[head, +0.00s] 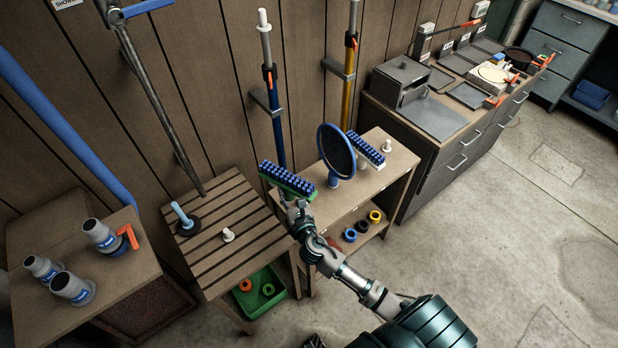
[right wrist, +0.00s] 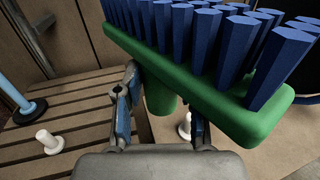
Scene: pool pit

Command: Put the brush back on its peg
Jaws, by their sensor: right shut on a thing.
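My right gripper (head: 297,206) is shut on a green brush with blue bristles (head: 287,181). The brush is held bristles up, above the gap between the slatted table and the shelf unit. In the right wrist view, the brush's green stub (right wrist: 160,94) sits between the two fingers (right wrist: 162,105). A white peg (head: 228,234) stands empty on the slatted table; another white peg (head: 387,145) stands on the shelf unit. The wrist view shows one white peg (right wrist: 48,140) at left and another partly hidden behind the right finger. My left gripper is out of view.
A blue-rimmed round net head (head: 336,150) and a blue-and-white brush (head: 366,148) stand on the shelf unit (head: 405,160). The slatted table (head: 215,262) also holds a blue-handled plunger-like tool (head: 184,218). Poles (head: 270,80) lean along the wall. Grey fittings (head: 72,288) stand at left.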

